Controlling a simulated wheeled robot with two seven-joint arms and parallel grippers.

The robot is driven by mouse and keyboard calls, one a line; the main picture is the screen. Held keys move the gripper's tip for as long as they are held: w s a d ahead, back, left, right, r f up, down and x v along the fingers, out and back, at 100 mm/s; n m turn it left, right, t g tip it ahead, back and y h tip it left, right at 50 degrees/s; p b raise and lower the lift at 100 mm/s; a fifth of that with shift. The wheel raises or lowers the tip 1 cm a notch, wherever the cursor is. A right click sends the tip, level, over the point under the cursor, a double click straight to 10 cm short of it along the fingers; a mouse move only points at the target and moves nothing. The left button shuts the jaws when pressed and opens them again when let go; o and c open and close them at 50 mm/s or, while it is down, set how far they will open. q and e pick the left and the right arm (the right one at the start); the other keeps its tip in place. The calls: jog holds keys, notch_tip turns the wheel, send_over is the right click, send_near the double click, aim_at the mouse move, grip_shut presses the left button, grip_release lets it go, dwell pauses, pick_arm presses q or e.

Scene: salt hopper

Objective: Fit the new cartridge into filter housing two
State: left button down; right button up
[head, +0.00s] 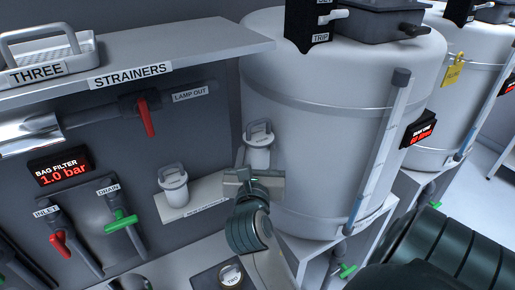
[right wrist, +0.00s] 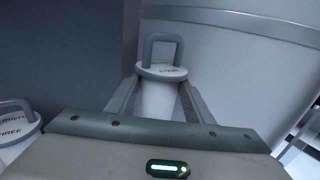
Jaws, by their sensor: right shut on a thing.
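A dark square housing with a round top marked TWO (head: 231,276) is at the bottom edge, partly cut off. My left gripper is not in view.
The tank (head: 315,120) with its sight tube (head: 383,150) stands close on the right. The STRAINERS shelf (head: 150,65) juts out above left, holding a strainer basket (head: 50,55). Red and green valve handles (head: 122,220) and a 1.0 bar display (head: 60,173) are on the left wall.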

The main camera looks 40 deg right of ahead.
jog(key=s+a+f+n+t+y+b, duration=0.2)
jog(key=a+f+n+t+y+b, duration=0.3)
jog(key=a+f, duration=1.4)
jog(key=a+n+y+b, duration=0.1)
jog(key=n+y+b, duration=0.3)
jog(key=y, duration=0.4)
jog(key=shift+s+a+f+t+b, duration=0.2)
jog(key=shift+s+a+t+b, duration=0.15)
jog(key=shift+a+t, duration=0.05)
